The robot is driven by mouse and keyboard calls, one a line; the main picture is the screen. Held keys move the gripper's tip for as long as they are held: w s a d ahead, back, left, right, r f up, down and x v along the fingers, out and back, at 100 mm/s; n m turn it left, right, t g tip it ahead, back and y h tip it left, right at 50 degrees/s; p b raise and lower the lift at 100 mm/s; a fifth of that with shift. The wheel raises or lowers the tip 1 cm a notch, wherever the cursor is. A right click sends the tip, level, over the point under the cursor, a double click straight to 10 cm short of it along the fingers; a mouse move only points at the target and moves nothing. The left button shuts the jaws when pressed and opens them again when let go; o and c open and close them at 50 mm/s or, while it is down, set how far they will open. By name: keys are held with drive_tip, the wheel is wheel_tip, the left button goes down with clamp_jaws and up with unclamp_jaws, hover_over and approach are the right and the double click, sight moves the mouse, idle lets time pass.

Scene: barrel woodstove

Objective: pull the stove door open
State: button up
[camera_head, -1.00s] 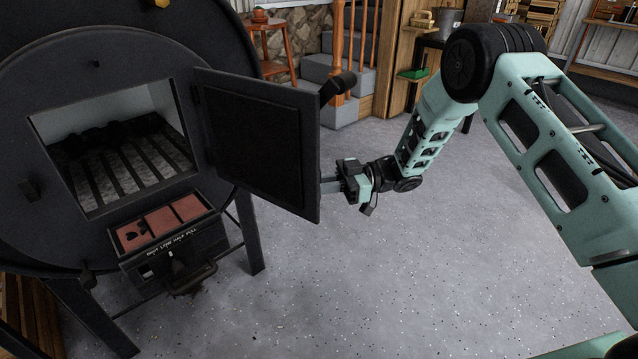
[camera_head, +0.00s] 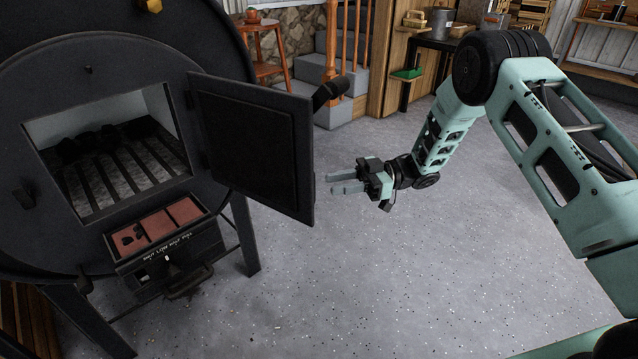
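The stove door (camera_head: 252,146) is a dark rectangular panel hinged on the right side of the firebox opening. It stands swung wide open, out toward the right. Its dark handle (camera_head: 331,91) sticks out at the upper right edge of the door. The black barrel stove (camera_head: 75,75) fills the left, with its firebox and grate bars in plain view. My gripper (camera_head: 336,182) is just right of the door's free edge, below the handle. Its two pale fingers point left, with a gap between them, and hold nothing. A strip of floor shows between fingertips and door.
An ash drawer (camera_head: 168,248) with a looped handle juts out below the firebox. An orange stool (camera_head: 266,45), grey steps (camera_head: 340,60) and a wooden cabinet (camera_head: 392,75) stand behind. The speckled floor (camera_head: 370,280) in front is clear.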

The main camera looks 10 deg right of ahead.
drive_tip(key=d+p, duration=0.1)
drive_tip(key=d, duration=0.9)
drive_tip(key=shift+w+d, duration=0.3)
drive_tip(key=shift+w, duration=0.1)
